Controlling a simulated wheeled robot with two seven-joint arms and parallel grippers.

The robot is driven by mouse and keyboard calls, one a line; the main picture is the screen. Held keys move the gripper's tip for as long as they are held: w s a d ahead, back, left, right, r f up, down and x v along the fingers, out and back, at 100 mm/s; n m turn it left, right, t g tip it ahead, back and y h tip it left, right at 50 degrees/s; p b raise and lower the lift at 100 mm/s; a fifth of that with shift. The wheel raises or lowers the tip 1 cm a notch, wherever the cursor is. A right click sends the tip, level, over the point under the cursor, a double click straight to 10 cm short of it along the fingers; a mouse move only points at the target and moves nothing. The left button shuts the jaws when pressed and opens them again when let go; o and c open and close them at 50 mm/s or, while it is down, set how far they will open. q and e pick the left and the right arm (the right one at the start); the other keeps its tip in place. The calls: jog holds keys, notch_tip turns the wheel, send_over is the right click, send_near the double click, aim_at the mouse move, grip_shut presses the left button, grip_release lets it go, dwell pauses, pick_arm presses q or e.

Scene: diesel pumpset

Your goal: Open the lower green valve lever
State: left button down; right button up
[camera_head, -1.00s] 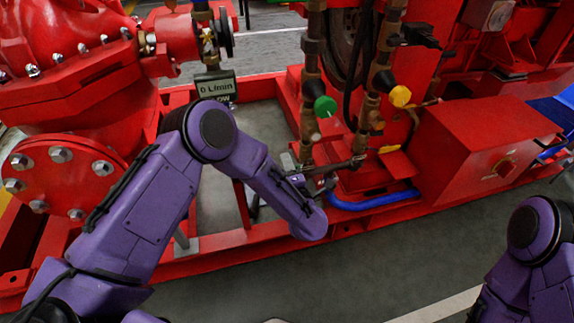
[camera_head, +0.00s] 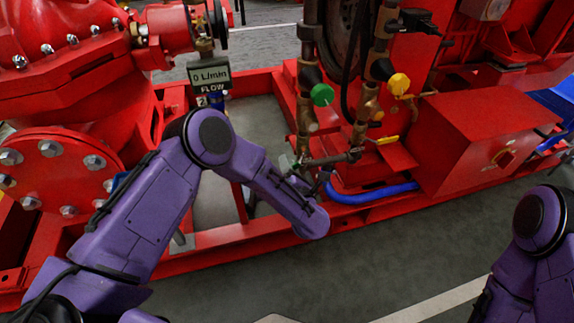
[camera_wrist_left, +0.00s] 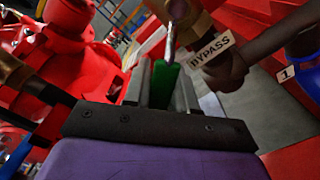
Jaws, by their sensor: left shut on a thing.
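The lower green valve lever (camera_wrist_left: 163,86) shows in the left wrist view as a green grip between the two fingers of my left gripper (camera_wrist_left: 162,84). The fingers are shut on it, and a thin metal stem runs from its far end. In the head view my left gripper (camera_head: 287,165) is at the low pipework, small and partly hidden by my forearm. A round green knob (camera_head: 322,94) sits higher on the left upright pipe, apart from the gripper. My right arm shows at the right edge, with its gripper out of view.
A "BYPASS" tag (camera_wrist_left: 210,48) hangs close beside the fingers. A yellow knob (camera_head: 399,84) and a yellow lever (camera_head: 387,140) are on the right pipe. A blue hose (camera_head: 372,197) runs below. A red box (camera_head: 480,140) stands right. Open floor lies in front.

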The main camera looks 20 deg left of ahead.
pick_arm(q)
jog(key=shift+d+f, duration=0.1)
dwell(0.4)
jog(key=c, duration=1)
grip_release()
jog(key=p+v, duration=0.3)
jog(key=v, duration=0.7)
jog(key=shift+s+d, duration=0.2)
jog(key=shift+s, duration=0.05)
pick_arm(e)
jog(key=r, duration=0.1)
jog(key=w+r+m+t, duration=0.1)
jog(key=w+r+m+t+h, duration=0.1)
jog(key=shift+w+d+r, duration=0.15)
jog(key=shift+d+r, duration=0.1)
jog(key=shift+d, duration=0.05)
